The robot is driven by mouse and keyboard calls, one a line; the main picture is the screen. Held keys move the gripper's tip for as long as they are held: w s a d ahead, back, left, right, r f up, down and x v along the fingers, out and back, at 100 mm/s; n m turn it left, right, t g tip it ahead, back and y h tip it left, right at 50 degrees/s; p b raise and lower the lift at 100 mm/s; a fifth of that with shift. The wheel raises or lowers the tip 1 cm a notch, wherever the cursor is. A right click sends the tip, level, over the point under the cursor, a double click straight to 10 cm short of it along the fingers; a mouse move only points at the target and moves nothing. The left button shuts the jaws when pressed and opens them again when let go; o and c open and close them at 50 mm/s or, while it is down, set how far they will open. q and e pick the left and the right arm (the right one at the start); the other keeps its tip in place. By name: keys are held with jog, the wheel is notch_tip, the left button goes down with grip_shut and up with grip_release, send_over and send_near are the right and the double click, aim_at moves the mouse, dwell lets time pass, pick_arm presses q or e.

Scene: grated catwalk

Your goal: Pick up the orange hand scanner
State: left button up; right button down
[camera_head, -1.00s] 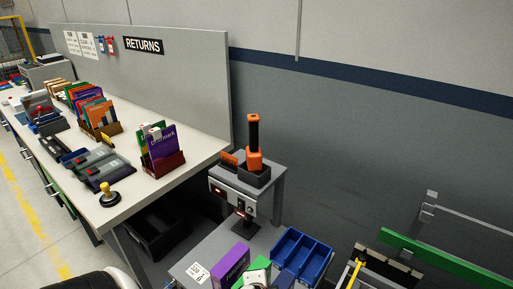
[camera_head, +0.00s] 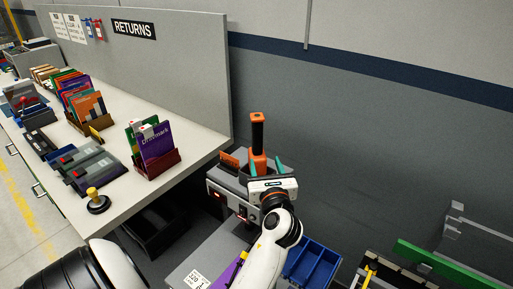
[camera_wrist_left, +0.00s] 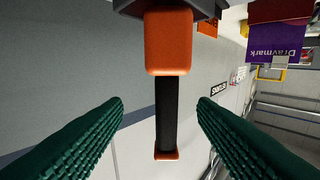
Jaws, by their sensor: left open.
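The orange hand scanner (camera_head: 257,134) stands upright in a dark holder on a grey stand, its black grip topped with orange. My left gripper (camera_head: 265,163) is at the stand, its green fingers spread on either side of the scanner's lower part in the head view. In the left wrist view the scanner (camera_wrist_left: 167,45) appears upside down, its black handle between the open fingers (camera_wrist_left: 160,102), with gaps on both sides. The gripper hides part of the holder and the scanner's base in the head view. My right gripper is not in view.
A blue divided tray (camera_head: 312,262) lies below right of the stand. A grey wall is behind.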

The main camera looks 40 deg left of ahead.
aim_at(258, 150)
pick_arm(q)
jog(key=p+x, duration=0.1)
jog(key=x, duration=0.4)
jog(key=shift+a, duration=0.25)
jog(key=x, duration=0.2)
jog(key=p+x, duration=0.1)
jog(key=x, duration=0.1)
jog(key=shift+a, duration=0.5)
jog(key=shift+w+a+f, duration=0.2)
jog(key=shift+w+a, duration=0.1)
jog(key=shift+a, duration=0.1)
jog(key=shift+d, duration=0.1)
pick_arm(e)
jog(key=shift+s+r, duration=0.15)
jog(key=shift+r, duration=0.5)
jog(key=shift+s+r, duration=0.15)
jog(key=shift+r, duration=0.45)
pick_arm(q)
jog(key=shift+s, duration=0.1)
jog(key=shift+c, duration=1.3)
grip_shut()
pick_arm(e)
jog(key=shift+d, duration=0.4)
